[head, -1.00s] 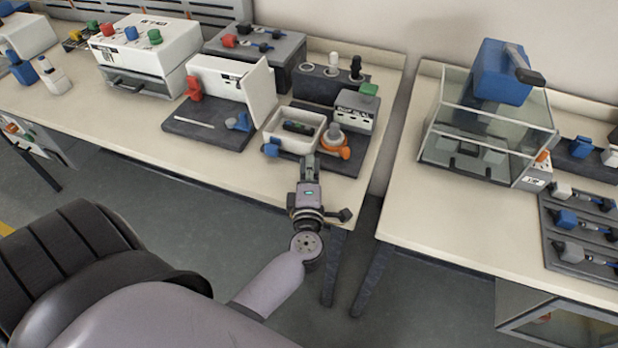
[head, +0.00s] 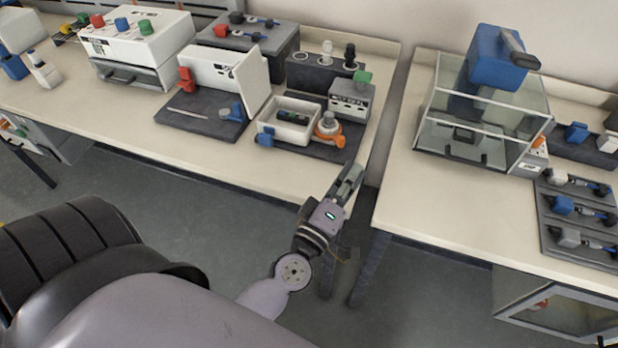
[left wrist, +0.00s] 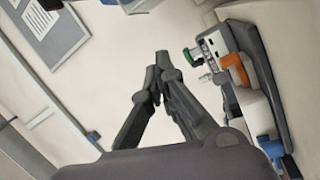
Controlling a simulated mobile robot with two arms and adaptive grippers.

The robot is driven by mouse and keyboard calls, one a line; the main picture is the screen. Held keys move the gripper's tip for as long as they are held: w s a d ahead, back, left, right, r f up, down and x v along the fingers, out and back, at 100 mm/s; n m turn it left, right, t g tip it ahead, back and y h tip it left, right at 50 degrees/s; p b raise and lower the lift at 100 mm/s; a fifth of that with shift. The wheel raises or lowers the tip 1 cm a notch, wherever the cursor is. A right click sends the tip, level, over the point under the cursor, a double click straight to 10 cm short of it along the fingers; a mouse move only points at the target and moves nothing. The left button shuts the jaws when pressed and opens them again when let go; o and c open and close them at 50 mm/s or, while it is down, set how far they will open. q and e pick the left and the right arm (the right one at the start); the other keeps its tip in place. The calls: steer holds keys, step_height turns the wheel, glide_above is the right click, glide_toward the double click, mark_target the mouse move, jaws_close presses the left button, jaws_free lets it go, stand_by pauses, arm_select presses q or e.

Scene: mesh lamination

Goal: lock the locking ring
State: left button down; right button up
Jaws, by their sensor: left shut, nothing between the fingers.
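The orange locking ring (head: 328,126), with a short orange lever at its lower right, sits around a round grey part on a dark base plate. The same orange colour shows at the right in the left wrist view (left wrist: 236,66), where its outline is hard to make out. My left gripper (head: 354,172) is shut and empty. It is apart from the ring, in front of and to the right of the plate, near the table's front right corner. Its fingertips (left wrist: 160,66) meet in the left wrist view. My right gripper is not in view.
A white tray (head: 268,124) with a blue latch stands left of the ring. A grey box with a green knob (head: 362,78) and a dark vial rack (head: 313,72) stand behind. A gap separates this table from the right one, which holds a glass case (head: 428,130).

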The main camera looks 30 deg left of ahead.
arm_select(q)
steer(key=s+d+f+m+g+h, duration=0.5)
steer(key=d+f+m+g+h, duration=0.3)
steer(key=m, duration=0.4)
steer(key=s+a+f+m+g+y, duration=0.2)
steer(key=s+a+f+g+y, duration=0.1)
steer(key=f, duration=0.6)
steer(key=s+a+f+m+g+y, duration=0.1)
steer(key=s+a+f+g+y, duration=0.2)
steer(key=s+f, duration=0.4)
steer(key=shift+s+a+f+m+g+p, duration=0.25)
steer(key=shift+a+f+m+g+p, duration=0.3)
steer(key=shift+a+f, duration=0.55)
steer(key=shift+d+f, duration=0.1)
